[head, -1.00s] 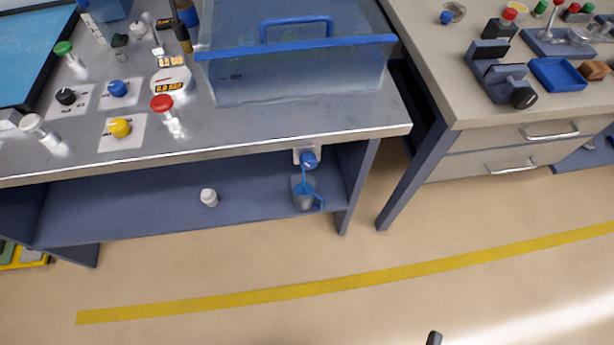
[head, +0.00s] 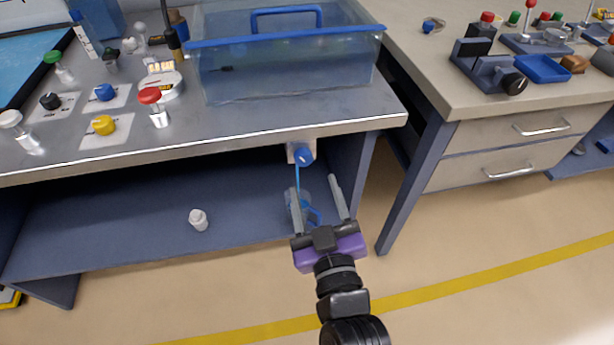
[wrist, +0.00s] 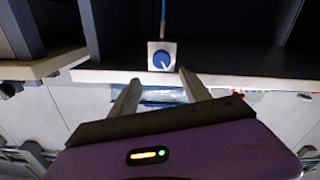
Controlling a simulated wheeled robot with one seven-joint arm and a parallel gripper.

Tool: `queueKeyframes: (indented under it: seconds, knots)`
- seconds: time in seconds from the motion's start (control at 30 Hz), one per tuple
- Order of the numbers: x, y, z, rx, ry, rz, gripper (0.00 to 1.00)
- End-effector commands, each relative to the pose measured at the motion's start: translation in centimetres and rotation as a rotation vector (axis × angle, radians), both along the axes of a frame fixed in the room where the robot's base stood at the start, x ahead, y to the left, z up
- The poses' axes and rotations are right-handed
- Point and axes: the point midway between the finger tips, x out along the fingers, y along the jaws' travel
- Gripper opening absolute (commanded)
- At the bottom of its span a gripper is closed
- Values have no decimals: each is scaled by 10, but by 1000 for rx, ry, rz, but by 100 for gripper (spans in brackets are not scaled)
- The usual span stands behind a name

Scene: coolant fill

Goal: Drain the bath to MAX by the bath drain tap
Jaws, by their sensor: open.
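The bath (head: 290,75) is a clear tank with a blue rim and handle on the metal bench. The bath drain tap (head: 303,154) has a blue knob on a pale plate at the bench's front edge; it also shows in the wrist view (wrist: 162,60). A thin blue stream runs from the tap towards a clear jug (head: 308,208) with a blue handle on the lower shelf. My gripper (head: 314,184) is open and empty, its fingers pointing at the tap from just below and in front. Its fingers partly hide the jug. I cannot read the bath's level or MAX mark.
Coloured knobs, including a yellow one (head: 103,125) and a red-topped lever (head: 152,100), stand on the bench left of the bath. A small white bottle (head: 198,219) is on the lower shelf (head: 120,225). A drawer bench (head: 490,150) stands to the right. The floor in front is clear.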

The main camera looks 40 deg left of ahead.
Motion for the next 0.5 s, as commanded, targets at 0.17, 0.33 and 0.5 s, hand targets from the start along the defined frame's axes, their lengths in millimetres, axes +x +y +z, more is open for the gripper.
queueKeyframes:
  seconds: [0.17, 0.33, 0.5]
  knots:
    - [0, 3, -8, -61, -25, 12, 56]
    - [12, 18, -6, -61, -31, 11, 56]
    - [29, 38, -6, -62, -29, 11, 56]
